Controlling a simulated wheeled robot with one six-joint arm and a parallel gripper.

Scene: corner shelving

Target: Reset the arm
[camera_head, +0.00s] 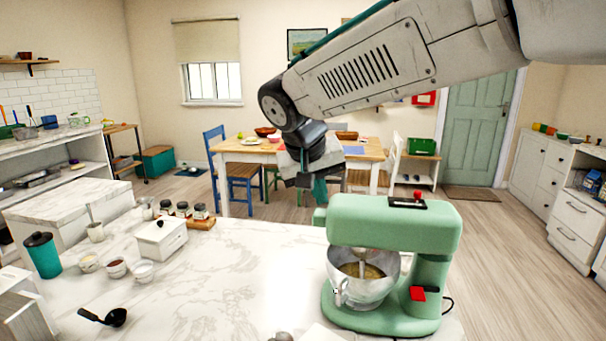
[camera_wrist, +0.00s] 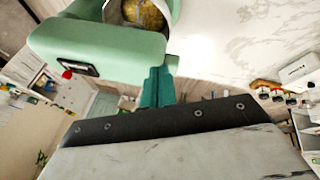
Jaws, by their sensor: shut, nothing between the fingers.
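My arm (camera_head: 365,75) reaches in from the upper right in the head view and bends down at the wrist. My gripper (camera_head: 319,192) hangs above the marble counter's far edge, just left of the green stand mixer's head. Its teal fingers are shut and empty. In the wrist view the shut fingers (camera_wrist: 157,87) show at the centre, beside the mixer (camera_wrist: 95,48) in the picture. Whether they touch the mixer I cannot tell.
The green mixer (camera_head: 390,215) with a steel bowl (camera_head: 350,285) stands on the marble counter (camera_head: 220,290). A white box (camera_head: 160,237), spice jars (camera_head: 183,209), a teal cup (camera_head: 42,256) and a black ladle (camera_head: 104,317) are at the left. The counter's middle is clear.

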